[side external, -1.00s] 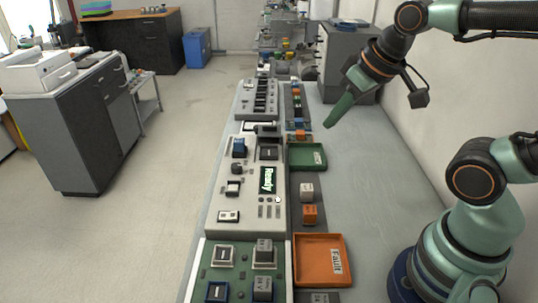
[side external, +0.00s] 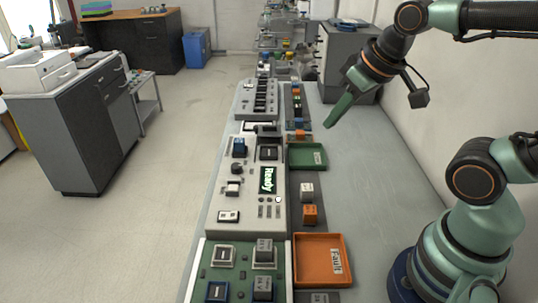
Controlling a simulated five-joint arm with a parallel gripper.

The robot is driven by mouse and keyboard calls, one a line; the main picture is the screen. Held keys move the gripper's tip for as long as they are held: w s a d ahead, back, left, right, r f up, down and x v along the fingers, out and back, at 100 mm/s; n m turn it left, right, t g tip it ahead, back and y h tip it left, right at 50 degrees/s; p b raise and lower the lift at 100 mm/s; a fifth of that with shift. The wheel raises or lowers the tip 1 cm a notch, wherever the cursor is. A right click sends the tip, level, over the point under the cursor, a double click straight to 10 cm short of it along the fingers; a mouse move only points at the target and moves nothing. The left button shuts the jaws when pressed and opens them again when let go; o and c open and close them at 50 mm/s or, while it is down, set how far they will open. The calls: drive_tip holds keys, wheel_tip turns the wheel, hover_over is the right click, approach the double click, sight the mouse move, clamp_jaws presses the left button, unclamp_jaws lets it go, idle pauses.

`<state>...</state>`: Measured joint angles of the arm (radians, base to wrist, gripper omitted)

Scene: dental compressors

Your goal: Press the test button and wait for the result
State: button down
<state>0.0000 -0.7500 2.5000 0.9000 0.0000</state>
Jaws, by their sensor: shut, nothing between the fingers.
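The test station (side external: 250,207) is a light grey panel in the middle of the bench. Its dark display (side external: 267,180) reads "Ready". Several small buttons (side external: 269,207) sit below the display, and a white square button or switch (side external: 228,216) is at the lower left. I cannot tell which one is the test button. My gripper (side external: 328,124) is shut and empty. Its green fingers point down and left, in the air to the right of the bench's far part, apart from the panel.
A green tray (side external: 294,164) and an orange tray marked "Fault" (side external: 299,281) lie right of the panel. A white block (side external: 306,192) and an orange block (side external: 310,215) stand between them.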

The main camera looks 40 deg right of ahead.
drive_tip(key=shift+w, duration=0.1)
drive_tip(key=m+t+y, duration=0.2)
drive_tip(key=m+t, duration=0.1)
drive_tip(key=m, duration=0.2)
hover_over(236, 190)
wheel_tip(236, 190, down, 10)
drive_tip(key=shift+r, duration=0.25)
drive_tip(key=shift+w+d, duration=0.1)
drive_tip(key=shift+f, duration=4.4)
drive_tip(key=shift+f, duration=0.4)
